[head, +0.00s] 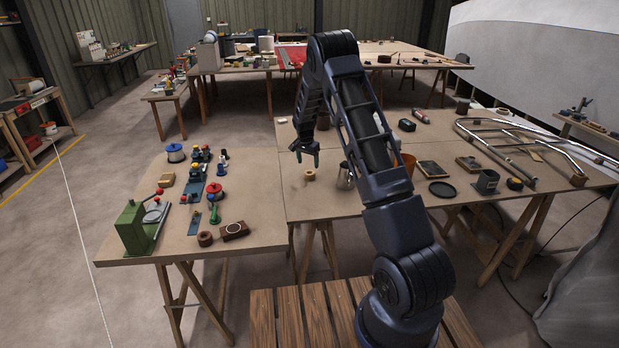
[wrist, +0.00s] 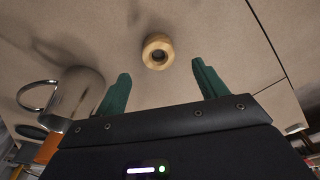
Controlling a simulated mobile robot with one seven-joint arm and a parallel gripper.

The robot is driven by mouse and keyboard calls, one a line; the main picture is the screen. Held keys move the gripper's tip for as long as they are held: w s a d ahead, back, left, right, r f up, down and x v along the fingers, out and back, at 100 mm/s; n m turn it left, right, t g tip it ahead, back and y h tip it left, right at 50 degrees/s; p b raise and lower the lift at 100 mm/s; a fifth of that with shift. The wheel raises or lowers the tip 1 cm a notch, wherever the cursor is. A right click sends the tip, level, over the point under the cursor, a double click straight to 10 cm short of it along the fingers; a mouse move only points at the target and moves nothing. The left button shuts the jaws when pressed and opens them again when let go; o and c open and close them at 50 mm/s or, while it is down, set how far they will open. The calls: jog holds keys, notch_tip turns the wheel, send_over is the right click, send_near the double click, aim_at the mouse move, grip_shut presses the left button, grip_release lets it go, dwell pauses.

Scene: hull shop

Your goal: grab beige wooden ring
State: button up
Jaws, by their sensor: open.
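The beige wooden ring (head: 309,175) lies flat on the wooden table, below and close to my gripper in the head view. In the wrist view the ring (wrist: 158,51) shows its dark central hole and sits beyond the fingertips, roughly midway between them. My gripper (head: 307,158) is open and empty above the table, its fingers pointing down. In the wrist view its two green fingers (wrist: 160,80) stand apart, with nothing between them.
A metal mug (wrist: 78,92) with a handle stands left of my fingers in the wrist view; the head view also shows it (head: 345,176). An orange container (head: 405,163) is partly behind my arm. A table seam runs left of the ring in the head view.

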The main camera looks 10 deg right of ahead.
aim_at(309, 173)
jog(key=f, duration=0.4)
jog(key=d+f, duration=0.1)
jog(key=f, duration=0.2)
jog(key=shift+w+f, duration=0.1)
jog(key=shift+w, duration=0.25)
jog(key=c, duration=1.1)
